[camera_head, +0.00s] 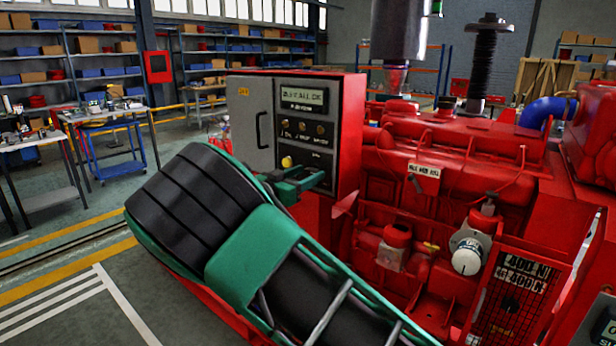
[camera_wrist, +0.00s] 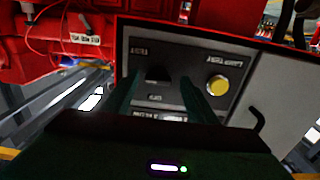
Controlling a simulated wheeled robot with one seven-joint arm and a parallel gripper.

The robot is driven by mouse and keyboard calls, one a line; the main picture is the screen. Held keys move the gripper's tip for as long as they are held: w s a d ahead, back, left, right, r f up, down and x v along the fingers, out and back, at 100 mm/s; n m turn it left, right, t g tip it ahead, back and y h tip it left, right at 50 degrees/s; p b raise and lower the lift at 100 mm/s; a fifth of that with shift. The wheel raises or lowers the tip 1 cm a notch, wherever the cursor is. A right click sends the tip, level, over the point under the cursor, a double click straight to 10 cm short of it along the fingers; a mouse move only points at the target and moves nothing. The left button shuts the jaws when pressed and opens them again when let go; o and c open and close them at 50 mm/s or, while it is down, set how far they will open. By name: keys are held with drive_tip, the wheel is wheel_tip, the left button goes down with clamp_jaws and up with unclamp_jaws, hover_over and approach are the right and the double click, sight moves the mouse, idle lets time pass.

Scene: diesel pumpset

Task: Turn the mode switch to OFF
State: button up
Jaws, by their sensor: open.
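The control panel (camera_head: 305,125) is a dark face on a red cabinet, with a display, several small knobs and a yellow button (camera_head: 287,161) low down. In the wrist view a black rotary knob (camera_wrist: 157,73), which looks like the mode switch, sits left of the yellow button (camera_wrist: 217,86). Labels beside the knob are too blurred to read, so its setting cannot be told. My gripper (camera_head: 318,178) is at the lower part of the panel. In the wrist view my gripper (camera_wrist: 161,82) is open, its green fingers on either side of the knob; contact cannot be told.
A grey cabinet door with a handle (camera_head: 258,130) adjoins the panel. The red engine (camera_head: 440,165) stands close on the right, with pipes and a grille guard (camera_head: 510,300). Work tables (camera_head: 100,115) and shelves stand farther back left; floor there is open.

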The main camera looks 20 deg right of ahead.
drive_tip(key=shift+w+d, duration=0.3)
drive_tip(key=shift+d, duration=0.15)
drive_tip(key=c, duration=1.1)
drive_tip(key=shift+o, duration=0.2)
